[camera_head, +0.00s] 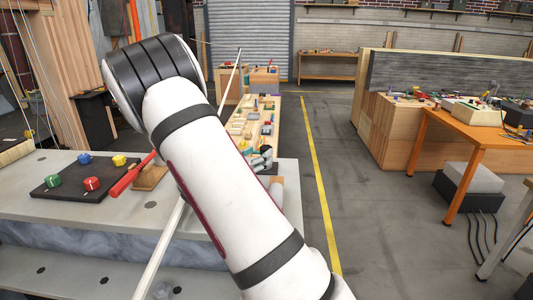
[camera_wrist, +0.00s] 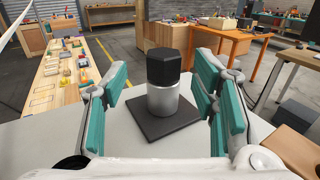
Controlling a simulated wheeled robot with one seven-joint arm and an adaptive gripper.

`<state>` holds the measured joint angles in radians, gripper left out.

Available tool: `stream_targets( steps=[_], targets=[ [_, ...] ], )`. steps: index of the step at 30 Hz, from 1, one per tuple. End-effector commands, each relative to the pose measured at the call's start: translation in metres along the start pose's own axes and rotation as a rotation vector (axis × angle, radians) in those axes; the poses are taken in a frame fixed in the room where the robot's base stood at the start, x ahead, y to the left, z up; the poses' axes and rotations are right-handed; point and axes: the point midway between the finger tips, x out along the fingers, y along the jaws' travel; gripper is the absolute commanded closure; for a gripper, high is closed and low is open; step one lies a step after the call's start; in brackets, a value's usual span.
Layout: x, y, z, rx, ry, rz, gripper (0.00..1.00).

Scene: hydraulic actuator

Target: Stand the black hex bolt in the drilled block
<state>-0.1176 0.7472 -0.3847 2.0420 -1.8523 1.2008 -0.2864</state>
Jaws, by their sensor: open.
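In the wrist view a black hex-shaped head (camera_wrist: 164,67) sits on top of a shiny silver cylinder (camera_wrist: 163,100), upright on a dark square plate (camera_wrist: 160,124) on the grey table. I cannot tell whether this is the black hex bolt. My gripper (camera_wrist: 158,85) is open, with teal pads to the left and right of the cylinder, apart from it; nothing is held. A small part of the gripper shows past my arm in the head view (camera_head: 263,158). I cannot clearly identify the drilled block; a tan block (camera_wrist: 291,150) is cut off at the right in the wrist view.
My arm hides the middle. An orange table (camera_head: 462,120) stands across the aisle.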

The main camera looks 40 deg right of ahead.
Motion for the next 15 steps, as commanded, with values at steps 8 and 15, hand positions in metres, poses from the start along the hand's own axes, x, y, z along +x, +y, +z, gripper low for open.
stream_targets(
  steps=[8,15],
  targets=[
    [0.038,-0.004,0.005,0.000,0.000,-0.003,0.47],
    [0.045,-0.004,0.005,-0.001,0.000,-0.001,0.47]
  ],
)
